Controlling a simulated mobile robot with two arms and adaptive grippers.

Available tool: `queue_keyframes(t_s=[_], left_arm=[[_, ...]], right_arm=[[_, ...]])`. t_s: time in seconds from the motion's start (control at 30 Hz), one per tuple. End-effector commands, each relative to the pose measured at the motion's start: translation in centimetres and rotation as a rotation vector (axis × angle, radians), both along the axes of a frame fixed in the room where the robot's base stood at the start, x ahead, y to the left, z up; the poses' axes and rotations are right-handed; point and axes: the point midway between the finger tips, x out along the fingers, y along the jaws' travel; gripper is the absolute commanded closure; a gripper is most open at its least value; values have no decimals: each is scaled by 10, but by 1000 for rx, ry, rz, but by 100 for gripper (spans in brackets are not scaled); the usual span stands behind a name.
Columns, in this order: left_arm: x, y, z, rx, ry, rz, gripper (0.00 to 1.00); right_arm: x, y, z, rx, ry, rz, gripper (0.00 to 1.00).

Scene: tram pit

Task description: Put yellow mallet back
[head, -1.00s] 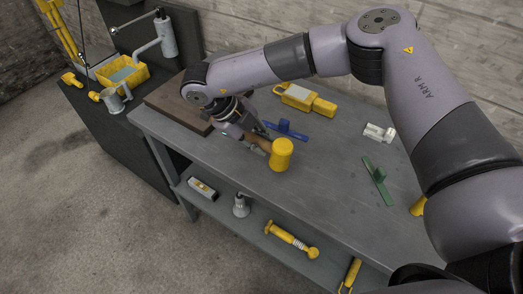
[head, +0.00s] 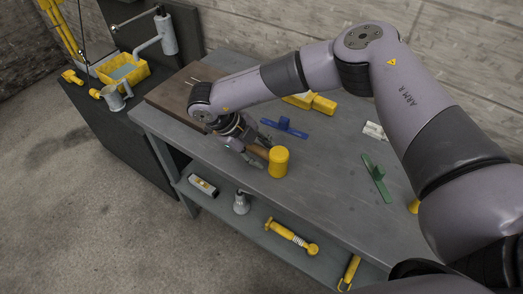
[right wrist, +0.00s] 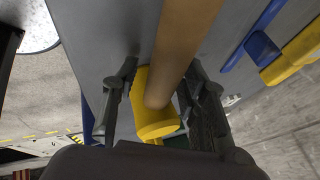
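The yellow mallet (head: 279,162) is on or just above the bench top near its front edge, its head upright like a short cylinder. Its brown wooden handle (head: 257,152) points left towards my right gripper (head: 258,155). The fingers stand apart, with a gap visible on the left side of the handle. Whether the right finger touches the handle is unclear. My left gripper is not in view.
A blue tool (head: 284,128), a green tool (head: 376,178), a yellow case (head: 322,105) and a pale part (head: 375,131) lie on the grey bench (head: 320,165). A brown board (head: 172,97) is at its left end. The lower shelf (head: 262,238) holds several tools.

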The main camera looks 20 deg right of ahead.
Motion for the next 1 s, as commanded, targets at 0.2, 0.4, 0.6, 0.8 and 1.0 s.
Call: queue_keyframes(t_s=[0.2, 0.4, 0.6, 0.8, 1.0], left_arm=[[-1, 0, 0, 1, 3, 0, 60], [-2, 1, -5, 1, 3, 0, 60], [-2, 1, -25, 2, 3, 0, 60], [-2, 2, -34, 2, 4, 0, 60], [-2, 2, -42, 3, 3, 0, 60]], right_arm=[[1, 0, 1, -1, -2, 0, 60], [3, 6, 5, 0, -6, 2, 60], [3, 24, 41, 1, -7, 3, 60], [7, 51, 87, 2, -6, 4, 60], [11, 72, 124, -1, -6, 2, 60]])
